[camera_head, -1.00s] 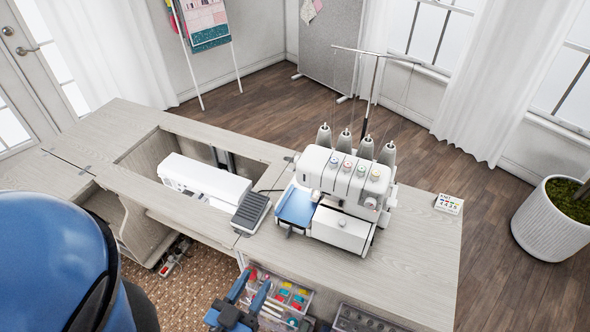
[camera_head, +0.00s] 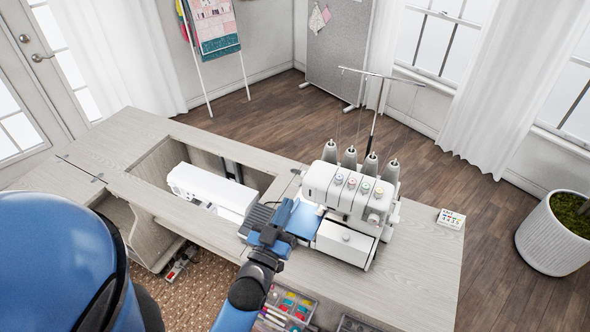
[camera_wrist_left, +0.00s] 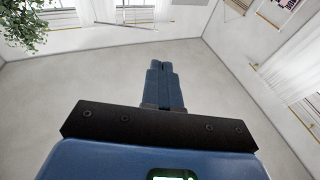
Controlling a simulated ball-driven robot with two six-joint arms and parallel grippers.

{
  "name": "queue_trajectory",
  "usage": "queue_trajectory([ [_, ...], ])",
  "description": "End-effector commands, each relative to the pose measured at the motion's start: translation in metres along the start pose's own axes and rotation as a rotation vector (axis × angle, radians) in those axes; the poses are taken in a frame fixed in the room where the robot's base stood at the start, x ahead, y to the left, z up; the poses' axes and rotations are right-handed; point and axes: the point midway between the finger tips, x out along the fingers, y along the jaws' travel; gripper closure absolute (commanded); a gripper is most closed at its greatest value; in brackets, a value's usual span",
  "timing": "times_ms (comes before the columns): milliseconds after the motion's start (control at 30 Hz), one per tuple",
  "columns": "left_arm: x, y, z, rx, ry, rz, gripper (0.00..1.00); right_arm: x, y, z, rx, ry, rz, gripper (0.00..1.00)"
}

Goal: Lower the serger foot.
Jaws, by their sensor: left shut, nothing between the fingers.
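My right gripper is not in view.
The cabinet top (camera_head: 420,262) is clear right of the serger except for a small white box (camera_head: 451,218). A clear organiser (camera_head: 291,303) is below the front edge.

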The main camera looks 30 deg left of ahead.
Motion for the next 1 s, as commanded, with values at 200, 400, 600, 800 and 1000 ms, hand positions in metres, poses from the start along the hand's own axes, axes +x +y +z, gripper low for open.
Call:
queue_trajectory([
  [200, 0.078, -0.009, -0.002, 0.011, -0.038, -0.018, 1.0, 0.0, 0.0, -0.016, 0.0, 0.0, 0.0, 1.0],
  [400, 0.148, -0.018, -0.001, 0.021, -0.121, -0.033, 1.0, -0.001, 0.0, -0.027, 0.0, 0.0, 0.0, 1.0],
  [600, 0.214, -0.03, -0.003, 0.033, -0.239, -0.045, 1.0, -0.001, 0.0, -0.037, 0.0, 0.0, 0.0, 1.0],
  [800, 0.274, -0.042, -0.009, 0.043, -0.392, -0.054, 1.0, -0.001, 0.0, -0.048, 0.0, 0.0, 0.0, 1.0],
  [1000, 0.321, -0.054, -0.018, 0.051, -0.592, -0.058, 1.0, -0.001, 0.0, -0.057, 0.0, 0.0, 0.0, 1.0],
])
